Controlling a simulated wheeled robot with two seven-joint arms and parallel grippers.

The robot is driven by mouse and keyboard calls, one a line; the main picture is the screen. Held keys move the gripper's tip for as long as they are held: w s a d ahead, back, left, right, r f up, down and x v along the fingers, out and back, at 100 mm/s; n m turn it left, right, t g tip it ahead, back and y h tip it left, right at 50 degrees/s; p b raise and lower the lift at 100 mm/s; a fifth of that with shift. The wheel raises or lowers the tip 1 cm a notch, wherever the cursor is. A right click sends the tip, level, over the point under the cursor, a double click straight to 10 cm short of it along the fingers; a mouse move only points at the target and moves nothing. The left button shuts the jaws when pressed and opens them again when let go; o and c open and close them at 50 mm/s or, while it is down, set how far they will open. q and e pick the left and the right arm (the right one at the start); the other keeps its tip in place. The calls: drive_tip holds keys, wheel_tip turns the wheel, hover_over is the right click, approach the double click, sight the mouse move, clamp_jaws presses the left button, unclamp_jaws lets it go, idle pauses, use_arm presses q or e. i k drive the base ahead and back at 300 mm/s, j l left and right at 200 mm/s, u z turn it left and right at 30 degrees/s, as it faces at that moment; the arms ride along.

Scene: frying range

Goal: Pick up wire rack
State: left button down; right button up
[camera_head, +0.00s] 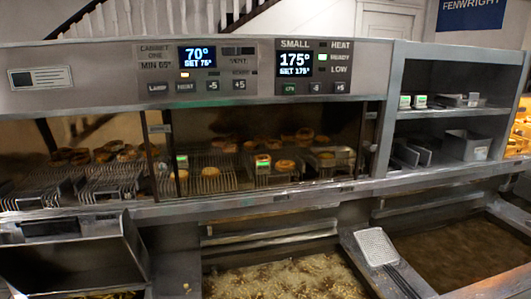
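Several wire racks stand inside the heated cabinet. One wire rack (212,181) is in the middle bay with round golden-brown items on and behind it. Another wire rack (113,186) is in the left bay, beside more wire racking (40,188) at the far left. Further rack wires show at the right of the middle bay, partly covered by food and small green-lit tags. I cannot tell which rack the task names. Neither of my grippers shows in this view.
Below the cabinet's front ledge, a fryer vat (285,278) holds bubbling oil, with another vat (450,255) at right. A flat mesh skimmer (376,246) rests between them. An open metal bin (70,255) stands lower left. Shelves (450,117) at right hold metal trays.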

sight(63, 185)
drive_tip(key=u, duration=1.4)
